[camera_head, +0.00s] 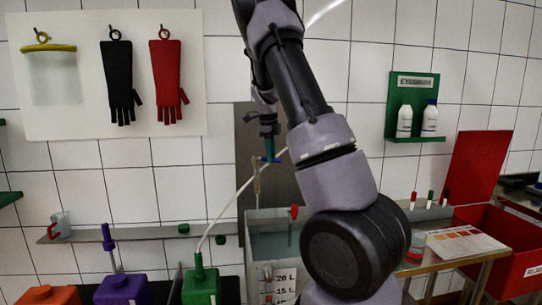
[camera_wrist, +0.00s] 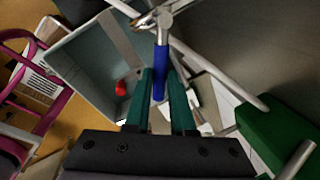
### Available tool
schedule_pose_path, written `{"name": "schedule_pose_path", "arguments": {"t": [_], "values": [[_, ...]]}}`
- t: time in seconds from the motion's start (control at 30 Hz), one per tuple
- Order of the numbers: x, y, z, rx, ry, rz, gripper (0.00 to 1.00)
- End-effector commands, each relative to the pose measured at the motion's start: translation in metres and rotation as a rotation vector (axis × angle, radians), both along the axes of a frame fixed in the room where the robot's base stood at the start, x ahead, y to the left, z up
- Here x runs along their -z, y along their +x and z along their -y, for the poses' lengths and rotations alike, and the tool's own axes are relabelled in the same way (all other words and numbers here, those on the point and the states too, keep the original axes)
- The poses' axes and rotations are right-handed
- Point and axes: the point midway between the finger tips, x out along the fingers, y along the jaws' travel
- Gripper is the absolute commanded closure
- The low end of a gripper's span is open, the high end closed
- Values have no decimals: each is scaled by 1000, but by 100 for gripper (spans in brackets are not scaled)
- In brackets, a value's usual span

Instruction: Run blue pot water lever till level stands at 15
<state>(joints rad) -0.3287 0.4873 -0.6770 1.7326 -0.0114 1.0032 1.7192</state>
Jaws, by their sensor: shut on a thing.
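The blue lever (camera_wrist: 160,72) sits on a metal tap (camera_wrist: 152,20) in the wrist view. My gripper (camera_wrist: 161,88) has its two green fingers on either side of the lever, closed on it. In the head view my gripper (camera_head: 269,148) is at the blue lever (camera_head: 271,160), high in front of the wall. Below the tap stands a grey pot (camera_head: 270,213) with a scale (camera_head: 284,283) marked 20 L, 15 L and a lower mark. My arm hides the pot's right side. I cannot tell the exact water level or whether water runs.
Green (camera_head: 201,288), purple (camera_head: 123,289) and orange (camera_head: 48,296) containers stand at the lower left. A pale hose rises from the green one. A red bin (camera_head: 505,245) is at the right. Gloves hang on the wall at the left.

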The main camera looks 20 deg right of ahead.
Motion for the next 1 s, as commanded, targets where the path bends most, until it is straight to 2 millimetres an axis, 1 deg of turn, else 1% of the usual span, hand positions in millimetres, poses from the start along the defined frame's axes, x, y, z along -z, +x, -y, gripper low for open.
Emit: {"name": "schedule_pose_path", "arguments": {"t": [0.03, 0.2, 0.23, 0.27, 0.3, 0.57, 0.67, 0.77, 0.87, 1.0], "values": [[-3, 3, -1, -3, 1, 10, 100], [-3, 3, -2, -4, 1, 10, 100], [-3, 3, -2, -4, 1, 10, 74], [-3, 3, -2, -4, 1, 10, 62], [-3, 3, -1, -4, 1, 10, 48], [-1, 1, -1, -3, 1, 4, 48], [-3, 1, -1, -3, 1, 4, 48], [-13, 0, -2, -3, 1, 4, 48], [-30, -2, -5, -4, 2, 7, 48], [-60, -5, -9, -3, 1, 7, 48]]}}
